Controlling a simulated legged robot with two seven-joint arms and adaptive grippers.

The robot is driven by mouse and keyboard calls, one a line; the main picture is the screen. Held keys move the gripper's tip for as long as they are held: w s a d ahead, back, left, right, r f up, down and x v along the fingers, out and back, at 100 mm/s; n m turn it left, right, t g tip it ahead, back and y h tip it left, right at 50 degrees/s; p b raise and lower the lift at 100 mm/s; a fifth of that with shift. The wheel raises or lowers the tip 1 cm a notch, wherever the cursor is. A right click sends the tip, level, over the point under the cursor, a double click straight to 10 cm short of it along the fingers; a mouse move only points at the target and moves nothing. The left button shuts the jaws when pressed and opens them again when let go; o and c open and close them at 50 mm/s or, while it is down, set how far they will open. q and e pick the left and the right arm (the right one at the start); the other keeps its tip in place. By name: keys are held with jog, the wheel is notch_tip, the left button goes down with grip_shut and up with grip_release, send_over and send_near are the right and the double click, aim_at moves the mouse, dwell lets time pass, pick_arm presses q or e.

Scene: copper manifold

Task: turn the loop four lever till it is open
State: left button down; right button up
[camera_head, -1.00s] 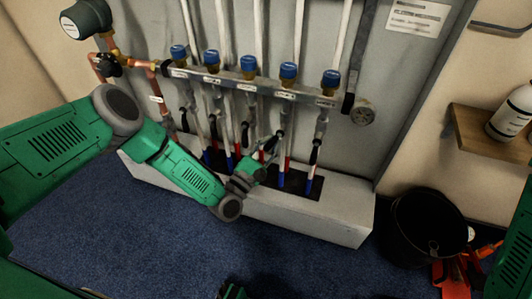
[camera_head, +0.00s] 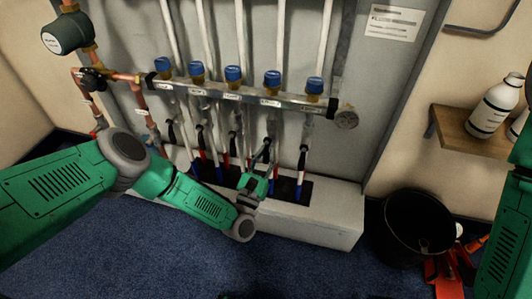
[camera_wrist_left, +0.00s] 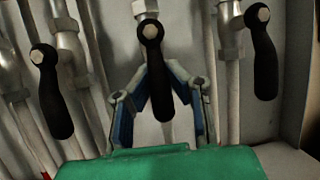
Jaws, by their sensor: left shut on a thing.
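The manifold (camera_head: 215,92) runs across the grey panel, with several blue-capped valves and black levers below them. The loop four lever (camera_wrist_left: 156,75) is the middle one in the left wrist view; it hangs downward, almost in line with its pipe. In the head view it is partly hidden by my left gripper (camera_head: 265,158), at the fourth pipe from the left. In the left wrist view the two fingers of the left gripper (camera_wrist_left: 160,108) stand on either side of the lever, shut on its handle. My right gripper is not in view.
Neighbouring black levers hang close on the left (camera_wrist_left: 52,92) and right (camera_wrist_left: 261,52). A white plinth (camera_head: 310,228) stands below the pipes. A black bucket (camera_head: 412,228) stands on the floor at right, under a wooden shelf (camera_head: 470,133) with a white bottle (camera_head: 494,107).

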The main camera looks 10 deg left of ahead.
pick_arm(q)
jog(key=shift+s+f, duration=0.25)
jog(key=shift+f, duration=0.3)
jog(key=c, duration=1.5)
grip_release()
jog(key=shift+o, duration=0.2)
jog(key=shift+w+r, duration=0.15)
jog(key=shift+r, duration=0.05)
jog(key=v, duration=1.2)
jog(key=shift+f, duration=0.1)
